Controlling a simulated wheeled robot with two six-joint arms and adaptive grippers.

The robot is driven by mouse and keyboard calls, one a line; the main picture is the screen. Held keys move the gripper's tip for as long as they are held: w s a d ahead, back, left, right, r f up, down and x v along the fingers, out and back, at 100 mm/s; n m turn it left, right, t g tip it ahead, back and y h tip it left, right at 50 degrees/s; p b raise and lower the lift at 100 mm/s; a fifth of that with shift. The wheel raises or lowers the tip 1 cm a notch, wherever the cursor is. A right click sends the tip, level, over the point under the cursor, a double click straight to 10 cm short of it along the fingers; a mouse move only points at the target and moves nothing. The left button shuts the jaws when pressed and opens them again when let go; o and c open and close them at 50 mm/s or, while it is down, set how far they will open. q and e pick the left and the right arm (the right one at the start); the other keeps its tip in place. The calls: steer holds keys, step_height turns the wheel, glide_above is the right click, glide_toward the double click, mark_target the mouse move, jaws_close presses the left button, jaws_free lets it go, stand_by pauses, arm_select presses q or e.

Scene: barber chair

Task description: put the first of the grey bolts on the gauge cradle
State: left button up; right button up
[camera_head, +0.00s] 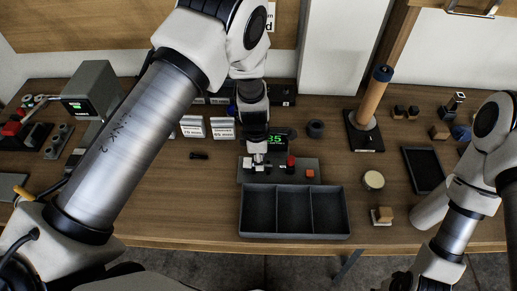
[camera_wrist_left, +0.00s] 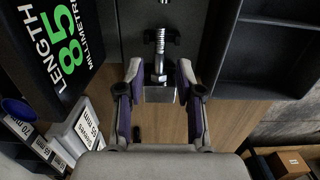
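The gauge (camera_head: 245,179) is a grey plate with a dark display reading 85. In the left wrist view, a silver bolt (camera_wrist_left: 160,45) with a threaded shank and hex head lies in the gauge cradle, its head near a metal block (camera_wrist_left: 160,95). My left gripper (camera_wrist_left: 159,70) is over the cradle. Its purple-padded fingers are spread on both sides of the bolt head, with visible gaps. The left gripper also shows in the head view (camera_head: 257,163). A dark bolt (camera_head: 198,156) lies on the table left of the gauge. My right gripper is out of view.
A grey tray (camera_head: 241,215) with three empty compartments stands in front of the gauge. Label cards (camera_head: 222,128) stand behind left. A red button (camera_head: 291,162), round tin (camera_head: 373,180), wooden post (camera_head: 374,98) and black tray (camera_head: 424,170) are to the right.

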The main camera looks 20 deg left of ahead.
arm_select(q)
step_height(320, 180, up, 10)
steer(key=b, duration=0.2)
steer(key=shift+a+r, duration=0.2)
steer(key=shift+a, duration=0.05)
steer(key=shift+s, duration=0.1)
steer(key=shift+c, duration=0.3)
stand_by(0.4)
